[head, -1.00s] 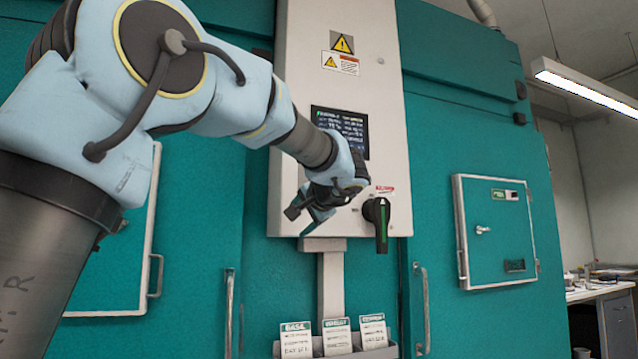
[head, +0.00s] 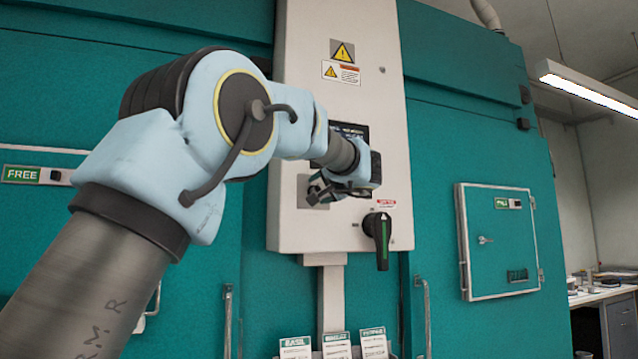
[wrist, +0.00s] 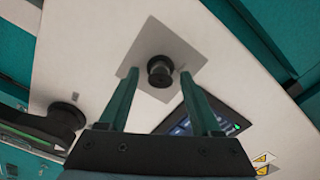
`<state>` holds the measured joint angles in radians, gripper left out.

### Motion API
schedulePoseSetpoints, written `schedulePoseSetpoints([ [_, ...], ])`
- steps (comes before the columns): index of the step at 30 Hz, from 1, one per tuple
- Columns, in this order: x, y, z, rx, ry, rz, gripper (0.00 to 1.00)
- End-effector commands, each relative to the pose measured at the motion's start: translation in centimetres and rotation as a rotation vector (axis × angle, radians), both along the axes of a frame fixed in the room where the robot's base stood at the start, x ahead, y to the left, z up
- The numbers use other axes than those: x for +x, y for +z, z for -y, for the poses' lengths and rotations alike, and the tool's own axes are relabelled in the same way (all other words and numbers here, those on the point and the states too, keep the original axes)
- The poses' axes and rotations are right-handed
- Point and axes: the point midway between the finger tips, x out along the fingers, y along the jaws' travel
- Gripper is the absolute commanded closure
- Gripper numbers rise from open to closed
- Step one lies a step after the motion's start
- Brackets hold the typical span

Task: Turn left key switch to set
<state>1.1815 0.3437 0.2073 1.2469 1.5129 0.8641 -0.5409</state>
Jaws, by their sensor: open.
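A round black key switch (wrist: 160,72) stands out from a square grey plate (wrist: 185,52) on the pale control cabinet in the wrist view. In the head view, part of the plate (head: 304,195) shows to the left of my gripper (head: 322,190), but the switch itself is hidden. My gripper (wrist: 160,78) is open in the wrist view, its two green fingers pointing at the plate, with the switch between their tips in the picture. I cannot tell whether the fingers touch anything. No key or position marking is readable.
A large black rotary handle (head: 381,240) with a green stripe sits right of my gripper on the cabinet (head: 300,236). A dark screen (wrist: 190,122) is close beside the plate. Cards in a holder hang below; a teal door (head: 500,240) is at right.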

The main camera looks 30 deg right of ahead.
Motion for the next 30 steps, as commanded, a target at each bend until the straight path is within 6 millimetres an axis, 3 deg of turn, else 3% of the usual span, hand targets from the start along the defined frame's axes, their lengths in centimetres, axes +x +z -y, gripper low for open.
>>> schedulePoseSetpoints([
  [12, 0.79, -0.04, 0.10, 0.000, -0.001, 0.000, 0.36],
  [30, 0.77, -0.06, 0.09, 0.000, 0.000, -0.001, 1.00],
])
